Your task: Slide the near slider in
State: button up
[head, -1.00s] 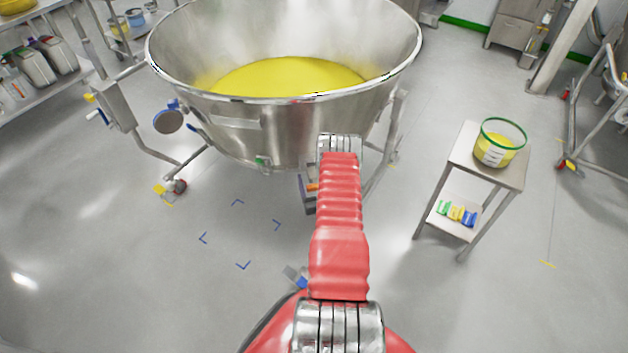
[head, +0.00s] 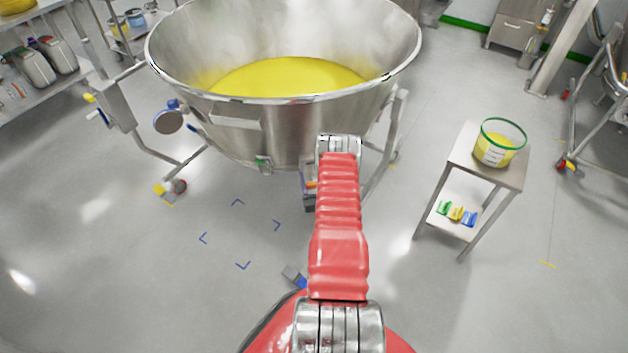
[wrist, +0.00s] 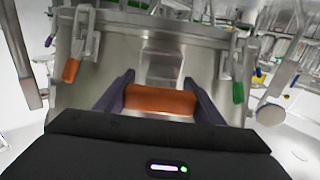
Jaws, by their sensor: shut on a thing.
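In the wrist view, my gripper (wrist: 160,98) is shut on an orange handle (wrist: 160,101), with one dark finger at each end of it. I take the orange handle to be the near slider's grip. A grey metal piece (wrist: 162,62) stands behind it, against the steel vessel wall. In the head view, the large steel bowl (head: 262,128) holds yellow powder. My red arm reaches to its underside and hides most of the gripper. A bit of orange (head: 311,184) shows beside the arm under the bowl.
In the wrist view, an orange-tipped latch (wrist: 71,70) hangs left and a green-tipped latch (wrist: 238,92) hangs right. In the head view, a small steel stand (head: 458,160) with a green-rimmed tub (head: 497,143) is at right. Floor at the left front is open, with blue corner marks.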

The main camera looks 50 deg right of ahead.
jog(key=shift+x, duration=1.15)
jog(key=o, duration=1.5)
jog(key=shift+s+a, duration=0.1)
jog(key=v, duration=1.3)
jog(key=shift+s+a, duration=0.1)
jog(key=shift+s, duration=0.15)
